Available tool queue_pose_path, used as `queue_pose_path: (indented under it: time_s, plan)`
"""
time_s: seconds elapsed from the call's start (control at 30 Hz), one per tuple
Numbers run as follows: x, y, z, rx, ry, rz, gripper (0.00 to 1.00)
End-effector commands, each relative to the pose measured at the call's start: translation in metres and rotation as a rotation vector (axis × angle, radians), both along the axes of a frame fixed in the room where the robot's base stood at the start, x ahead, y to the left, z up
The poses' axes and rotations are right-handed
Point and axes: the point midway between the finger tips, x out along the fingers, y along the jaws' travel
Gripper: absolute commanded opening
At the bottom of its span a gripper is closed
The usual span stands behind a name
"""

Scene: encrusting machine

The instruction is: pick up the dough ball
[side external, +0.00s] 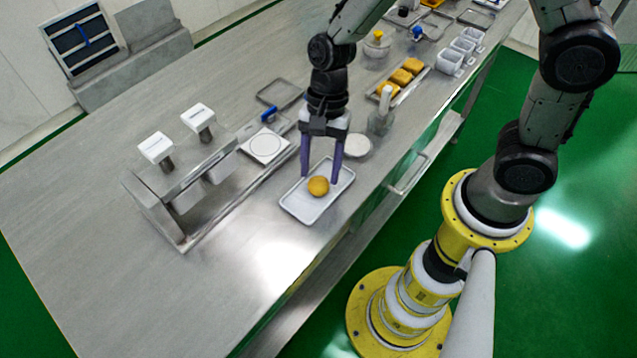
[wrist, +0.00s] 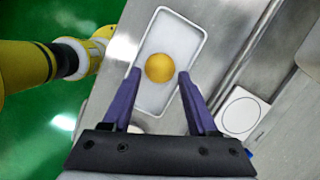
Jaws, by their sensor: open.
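The dough ball (side external: 318,186) is round and orange-yellow. It sits on a white rectangular tray (side external: 300,207) on the steel table. In the wrist view the dough ball (wrist: 159,68) lies ahead of the fingertips, near the middle of the white tray (wrist: 184,32). My gripper (side external: 321,178) has two purple fingers pointing down over the tray, spread apart, with the ball near their tips. The wrist view shows my gripper (wrist: 159,74) open, with nothing held between its fingers. I cannot tell the exact height of the fingertips above the tray.
A steel stand with white-topped units (side external: 155,147) is left of the tray. A white square plate with a circle (side external: 264,146) lies behind it. A clear bottle (side external: 381,115) and a tray of yellow blocks (side external: 401,77) stand behind right. The table's front left is clear.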

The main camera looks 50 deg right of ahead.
Motion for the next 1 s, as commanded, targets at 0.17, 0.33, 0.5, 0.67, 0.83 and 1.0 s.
queue_pose_path:
  time_s: [0.17, 0.33, 0.5, 0.67, 0.83, 1.0]
  plan:
    - [-0.003, 0.005, -0.022, 0.0, 0.002, -0.001, 0.59]
    - [-0.003, 0.007, -0.027, 0.0, -0.002, 0.001, 0.59]
    - [-0.003, 0.007, -0.026, 0.0, -0.002, 0.001, 0.54]
    - [-0.003, 0.007, -0.026, -0.001, -0.001, 0.0, 0.25]
    - [-0.003, 0.007, -0.026, 0.001, -0.002, -0.001, 0.0]
    - [-0.003, 0.007, -0.026, 0.001, -0.002, -0.001, 0.0]
